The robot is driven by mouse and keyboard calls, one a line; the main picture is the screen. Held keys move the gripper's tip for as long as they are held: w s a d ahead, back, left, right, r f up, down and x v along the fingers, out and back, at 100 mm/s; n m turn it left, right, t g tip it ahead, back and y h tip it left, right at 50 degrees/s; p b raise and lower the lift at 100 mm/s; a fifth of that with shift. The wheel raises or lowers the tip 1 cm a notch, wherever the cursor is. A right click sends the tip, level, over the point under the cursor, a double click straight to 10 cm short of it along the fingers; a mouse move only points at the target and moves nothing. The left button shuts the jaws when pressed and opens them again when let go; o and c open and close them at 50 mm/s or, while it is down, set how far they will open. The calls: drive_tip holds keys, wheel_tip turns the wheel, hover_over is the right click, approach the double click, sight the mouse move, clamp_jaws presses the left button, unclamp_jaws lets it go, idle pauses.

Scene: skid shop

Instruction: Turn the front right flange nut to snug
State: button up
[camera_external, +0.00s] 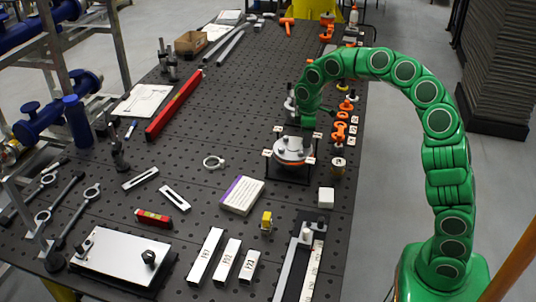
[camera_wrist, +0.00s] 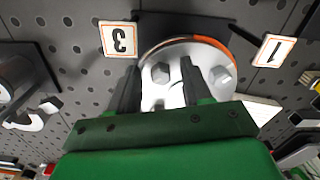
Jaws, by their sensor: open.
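The round grey flange (camera_external: 291,157) with an orange-edged rim sits on the perforated table, with small numbered tags around it. My gripper (camera_external: 306,122) is over the flange and hides part of its top. In the wrist view the flange face (camera_wrist: 182,52) is close, below my gripper (camera_wrist: 160,82). The two dark fingers stand apart with nothing held. One nut (camera_wrist: 160,72) shows in the gap between the fingers, and another nut (camera_wrist: 221,76) shows beside the right finger. Whether the fingers touch any nut, and which nut is front right, I cannot tell.
Tag 3 (camera_wrist: 118,39) and tag 1 (camera_wrist: 274,50) stand close beside the flange. Orange fittings (camera_external: 340,130) line the table's right edge. A white cube (camera_external: 326,195) and a white-and-purple box (camera_external: 242,195) lie in front.

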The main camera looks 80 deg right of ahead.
drive_tip(key=shift+c, duration=0.5)
clamp_jaws()
drive_tip(key=shift+m, duration=0.3)
drive_tip(key=m, duration=0.6)
drive_tip(key=shift+a, duration=0.15)
drive_tip(key=m, duration=0.3)
drive_tip(key=shift+m, duration=0.4)
drive_tip(key=shift+w+a+r+m, duration=0.1)
drive_tip(key=shift+w+m, duration=0.05)
drive_tip(key=shift+m, duration=1.65)
